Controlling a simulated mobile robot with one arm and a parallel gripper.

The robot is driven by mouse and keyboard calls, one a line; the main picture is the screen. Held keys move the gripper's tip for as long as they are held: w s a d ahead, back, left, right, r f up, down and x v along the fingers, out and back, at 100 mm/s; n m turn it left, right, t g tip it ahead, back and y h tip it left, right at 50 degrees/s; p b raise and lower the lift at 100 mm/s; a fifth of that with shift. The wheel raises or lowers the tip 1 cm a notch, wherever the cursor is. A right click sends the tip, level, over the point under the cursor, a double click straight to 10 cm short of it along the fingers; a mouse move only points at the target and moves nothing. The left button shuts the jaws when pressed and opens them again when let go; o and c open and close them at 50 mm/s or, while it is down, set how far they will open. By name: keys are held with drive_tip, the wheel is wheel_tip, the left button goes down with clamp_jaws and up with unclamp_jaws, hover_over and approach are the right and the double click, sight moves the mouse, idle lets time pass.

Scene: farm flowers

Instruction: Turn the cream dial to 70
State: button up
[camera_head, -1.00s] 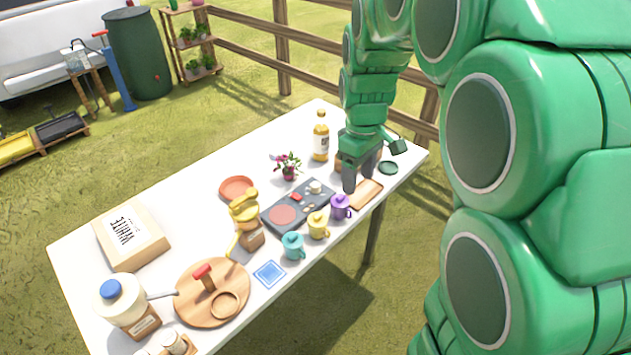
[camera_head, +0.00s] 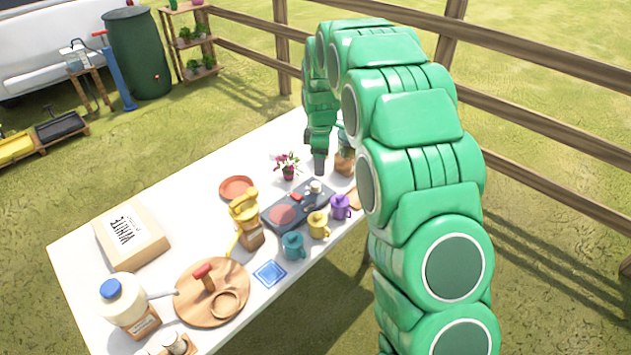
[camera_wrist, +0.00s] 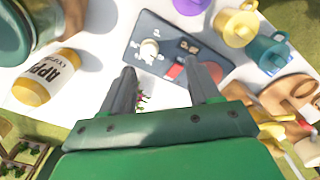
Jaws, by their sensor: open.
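The cream dial (camera_head: 316,187) sits on the right end of a dark control panel (camera_head: 272,222) on the table. In the wrist view, the dial (camera_wrist: 149,47) lies beyond the fingertips, nearer the left finger, on the dark panel (camera_wrist: 184,43). My gripper (camera_wrist: 160,70) is open and empty, with its fingers pointing towards the panel. In the head view, my gripper (camera_head: 320,163) is above the table, just behind the dial, and apart from it. The dial's marks are too small to read.
Purple (camera_head: 340,207), yellow (camera_head: 318,225) and teal (camera_head: 293,245) mugs stand along the panel's front side. A flower pot (camera_head: 288,171) stands behind it. A yellow pump-like thing (camera_head: 243,208) is at its left.

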sight(316, 184)
drive_tip(key=w+f, duration=0.1)
drive_tip(key=w+a+f+n, duration=0.1)
drive_tip(key=shift+w+a+f, duration=0.15)
drive_tip(key=shift+w+f, duration=0.05)
drive_tip(key=shift+f, duration=4.05)
drive_tip(key=shift+c, duration=0.3)
drive_tip(key=c, duration=1)
